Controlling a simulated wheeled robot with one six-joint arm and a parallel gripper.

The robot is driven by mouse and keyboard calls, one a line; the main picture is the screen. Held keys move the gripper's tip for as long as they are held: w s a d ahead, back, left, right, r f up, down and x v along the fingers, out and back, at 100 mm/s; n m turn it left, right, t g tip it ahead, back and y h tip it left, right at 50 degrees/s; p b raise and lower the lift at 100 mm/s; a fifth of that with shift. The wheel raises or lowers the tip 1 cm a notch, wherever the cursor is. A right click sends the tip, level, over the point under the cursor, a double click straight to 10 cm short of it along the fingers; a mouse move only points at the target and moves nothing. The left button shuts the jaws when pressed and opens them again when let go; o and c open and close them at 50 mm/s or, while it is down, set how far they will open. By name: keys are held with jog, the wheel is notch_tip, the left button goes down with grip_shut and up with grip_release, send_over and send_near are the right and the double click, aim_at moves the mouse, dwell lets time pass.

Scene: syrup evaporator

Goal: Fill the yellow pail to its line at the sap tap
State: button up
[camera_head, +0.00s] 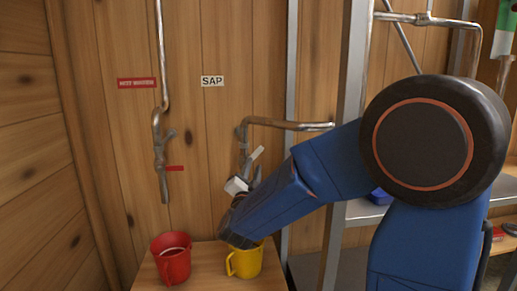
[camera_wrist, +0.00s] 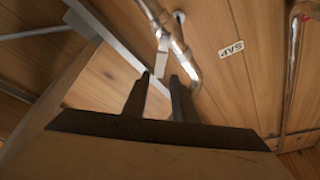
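The yellow pail (camera_head: 246,263) stands on a wooden bench below the sap tap (camera_head: 243,140), beneath the SAP sign (camera_head: 212,81). My wrist hides part of its rim and its inside, so its fill level and line cannot be seen. My gripper (camera_head: 250,172) is raised above the pail, at the tap. In the wrist view, its two dark fingers (camera_wrist: 160,78) are apart. The tap's pale lever (camera_wrist: 162,58) shows between the fingertips, in front of the metal pipe (camera_wrist: 180,45). Whether the fingers touch the lever cannot be told. No flow is visible.
A red pail (camera_head: 171,262) stands left of the yellow one, below a second tap (camera_head: 160,150) with a red lever and a red label (camera_head: 137,83). A metal rack post (camera_head: 345,130) and grey shelf (camera_head: 365,212) stand to the right.

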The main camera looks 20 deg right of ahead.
aim_at(259, 147)
jog(key=x, duration=1.3)
jog(key=shift+w+d, duration=0.1)
grip_shut()
